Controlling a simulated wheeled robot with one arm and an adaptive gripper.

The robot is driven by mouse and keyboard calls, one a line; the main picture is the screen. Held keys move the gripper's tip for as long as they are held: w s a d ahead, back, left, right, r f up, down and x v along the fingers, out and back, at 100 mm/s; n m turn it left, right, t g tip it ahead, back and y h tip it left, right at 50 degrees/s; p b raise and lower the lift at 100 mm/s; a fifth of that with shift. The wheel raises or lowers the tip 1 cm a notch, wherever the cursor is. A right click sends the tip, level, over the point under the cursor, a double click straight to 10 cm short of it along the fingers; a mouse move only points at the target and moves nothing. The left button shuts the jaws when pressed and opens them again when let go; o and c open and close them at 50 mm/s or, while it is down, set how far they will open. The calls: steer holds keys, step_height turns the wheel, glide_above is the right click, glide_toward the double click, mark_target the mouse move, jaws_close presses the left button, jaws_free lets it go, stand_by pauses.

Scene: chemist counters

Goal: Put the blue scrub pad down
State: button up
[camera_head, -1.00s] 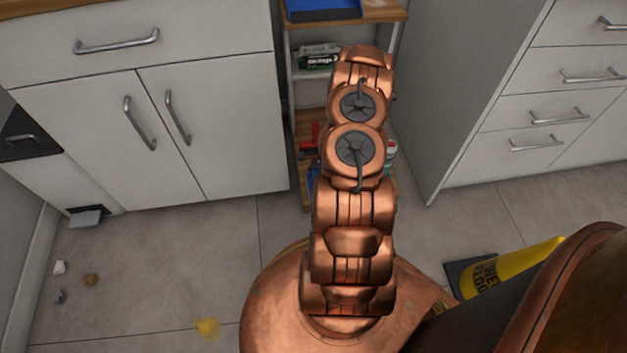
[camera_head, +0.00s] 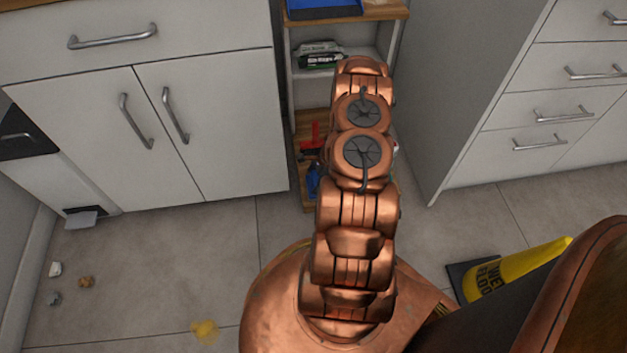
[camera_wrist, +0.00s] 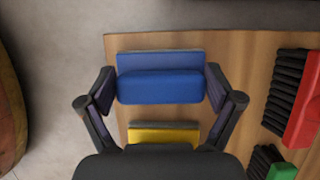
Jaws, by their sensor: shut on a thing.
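The blue scrub pad (camera_wrist: 160,87) is between the two fingers of my gripper (camera_wrist: 160,84) in the wrist view, and the gripper is shut on it. The pad is over the wooden shelf board (camera_wrist: 228,75), near the board's far edge. Whether its underside touches the board I cannot tell. In the head view my arm hides the gripper and the held pad.
A yellow pad (camera_wrist: 162,134) lies on the board close to the blue one. A red brush (camera_wrist: 303,105) and a green brush (camera_wrist: 282,171) are at the right. Cabinets flank the narrow shelf unit (camera_head: 355,28). A yellow wet-floor sign (camera_head: 515,268) lies at right.

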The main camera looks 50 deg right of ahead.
steer(key=o, duration=1)
steer(key=shift+f, duration=0.1)
steer(key=p+v, duration=0.4)
steer(key=v, duration=0.8)
